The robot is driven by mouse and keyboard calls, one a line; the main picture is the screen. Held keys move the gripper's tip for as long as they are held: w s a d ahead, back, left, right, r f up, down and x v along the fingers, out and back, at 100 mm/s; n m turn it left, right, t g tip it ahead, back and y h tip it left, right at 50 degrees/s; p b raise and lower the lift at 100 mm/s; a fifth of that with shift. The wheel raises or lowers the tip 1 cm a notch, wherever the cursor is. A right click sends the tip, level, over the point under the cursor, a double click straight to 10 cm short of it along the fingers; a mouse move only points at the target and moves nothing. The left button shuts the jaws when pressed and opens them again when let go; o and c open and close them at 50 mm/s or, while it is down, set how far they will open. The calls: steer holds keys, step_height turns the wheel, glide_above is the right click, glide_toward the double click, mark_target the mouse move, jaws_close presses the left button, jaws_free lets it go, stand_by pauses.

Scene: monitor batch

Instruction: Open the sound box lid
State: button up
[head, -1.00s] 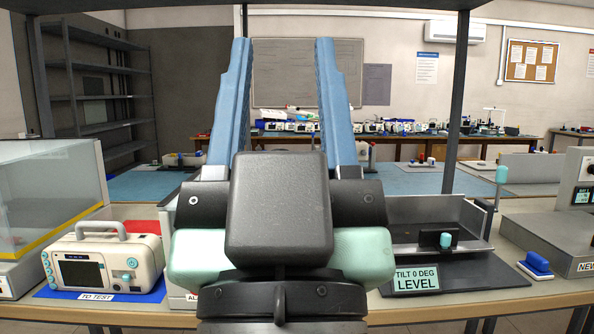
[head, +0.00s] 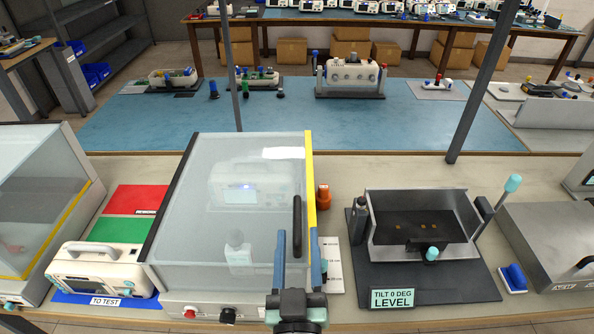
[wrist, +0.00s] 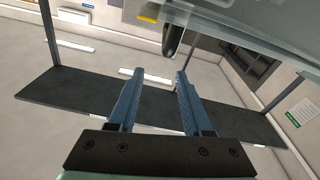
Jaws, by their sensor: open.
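The sound box (head: 185,278) stands in the middle of the bench with its clear lid (head: 245,150) down. The lid has a black strip along its left edge, a yellow strip along its right edge and a black upright-bar handle (head: 297,215) near the right side. My gripper (head: 298,235) is open and empty at the front right of the box; in the head view its blue fingers appear on either side of the handle's lower part. In the wrist view, the handle (wrist: 173,38) shows beyond the fingertips (wrist: 158,72). Contact cannot be told.
A monitor (head: 245,187) and a small white item show through the lid. Left stands another monitor (head: 100,268) on a blue "TO TEST" mat, with green and red mats behind. Right are an orange-topped item (head: 323,197), a tilt stand (head: 385,255) and a grey box (head: 560,245).

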mark_target(297, 209)
steer(key=shift+g, duration=0.7)
steer(key=s+f+p, duration=0.2)
steer(key=s+p, duration=0.1)
steer(key=shift+s+f, duration=0.25)
steer(key=w+p, duration=0.2)
steer(key=w, duration=1.1)
steer(key=shift+f, duration=0.15)
steer(key=shift+s, duration=0.1)
steer(key=shift+c, duration=0.3)
jaws_close()
